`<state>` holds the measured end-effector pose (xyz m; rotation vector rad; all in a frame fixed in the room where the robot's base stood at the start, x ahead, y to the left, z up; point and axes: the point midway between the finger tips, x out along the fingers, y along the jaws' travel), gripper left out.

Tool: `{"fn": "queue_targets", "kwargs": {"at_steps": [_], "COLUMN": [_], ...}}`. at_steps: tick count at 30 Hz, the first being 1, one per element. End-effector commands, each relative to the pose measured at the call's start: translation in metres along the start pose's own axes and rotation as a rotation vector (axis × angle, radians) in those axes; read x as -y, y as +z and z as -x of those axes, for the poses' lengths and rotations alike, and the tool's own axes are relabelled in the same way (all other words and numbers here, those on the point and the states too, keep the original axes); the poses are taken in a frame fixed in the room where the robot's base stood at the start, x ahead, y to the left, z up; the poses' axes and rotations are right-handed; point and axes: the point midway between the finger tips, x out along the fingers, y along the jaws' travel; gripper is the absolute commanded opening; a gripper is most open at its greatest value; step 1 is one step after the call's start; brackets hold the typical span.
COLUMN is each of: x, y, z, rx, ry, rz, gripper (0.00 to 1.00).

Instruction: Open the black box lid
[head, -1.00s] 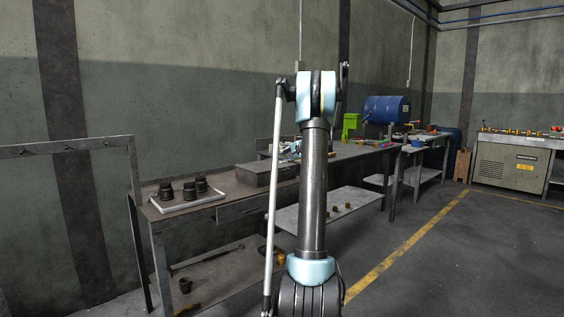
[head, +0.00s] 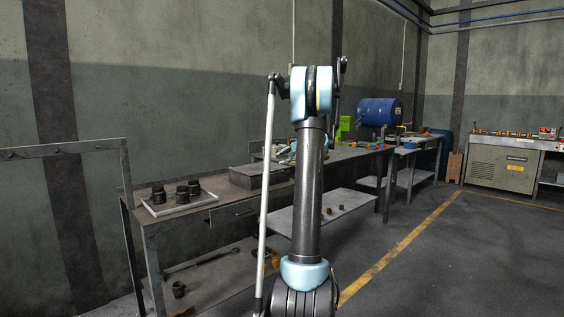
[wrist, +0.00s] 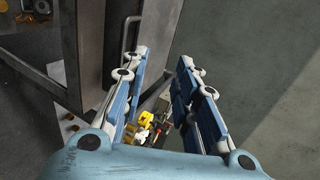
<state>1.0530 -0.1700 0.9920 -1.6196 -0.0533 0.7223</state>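A dark grey-black box (head: 246,180) with a flat top sits on the workbench, left of my raised arm in the head view. Its lid looks shut.
A white tray (head: 206,199) with dark cylindrical parts lies left of the box. A blue drum (head: 378,112) and green container (head: 344,127) stand farther back. A dark metal surface with a handle (wrist: 128,33) is left of the fingers. Floor on the right is clear.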

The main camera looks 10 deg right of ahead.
Motion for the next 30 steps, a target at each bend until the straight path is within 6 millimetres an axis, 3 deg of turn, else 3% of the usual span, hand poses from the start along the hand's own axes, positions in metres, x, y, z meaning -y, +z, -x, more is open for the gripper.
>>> {"fn": "queue_targets", "kwargs": {"at_steps": [30], "x": [-0.002], "y": [-0.001], "z": [0.057], "rx": [-0.001], "ry": [-0.001], "rz": [0.000], "gripper": [0.28]}}
